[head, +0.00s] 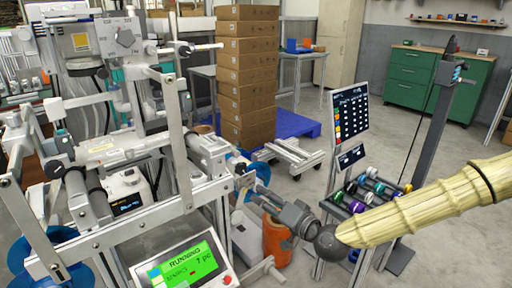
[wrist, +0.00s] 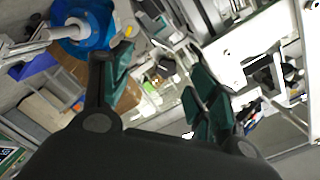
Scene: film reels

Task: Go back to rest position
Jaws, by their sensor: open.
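My gripper (wrist: 160,62) is open in the wrist view, its two teal-padded fingers apart with nothing between them. In the head view my arm comes in from the right, and its end is close to the right side of the grey film machine (head: 180,150); the fingertips are hard to make out there. A blue reel (wrist: 85,28) on a white spindle shows beyond the left finger in the wrist view. Several coloured reels lie on a rack (head: 352,207) behind my arm. The machine's green screen (head: 188,264) reads "RUNNING".
Stacked cardboard boxes (head: 247,75) stand on a blue pallet (head: 297,124) behind the machine. A low trolley (head: 290,153) is in front of them. A display panel (head: 348,112) rises above the rack. A green cabinet (head: 408,82) stands at the back right. Open floor lies between.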

